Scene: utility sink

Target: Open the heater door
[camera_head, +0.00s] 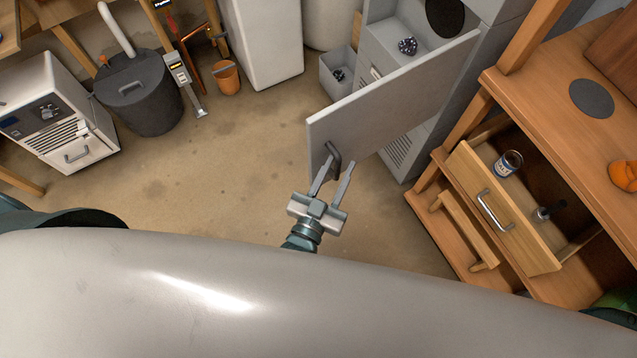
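The heater is a tall grey cabinet (402,150) at the upper right. Its flat grey door (395,100) stands swung well out from the cabinet, toward the lower left. A dark handle (333,152) sits near the door's free lower-left end. My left gripper (338,166) is at the handle, with its two fingers spread apart. One finger overlaps the handle in the picture and the other is to its right; I cannot tell whether they touch it. My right gripper is not in view.
A wooden bench (560,110) with a pulled-out drawer (500,215) holding a can (508,164) stands right of the heater. A grey open box (338,84) is behind the door. A bucket (227,78) and a dark bin (140,105) stand back left. The middle floor is clear.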

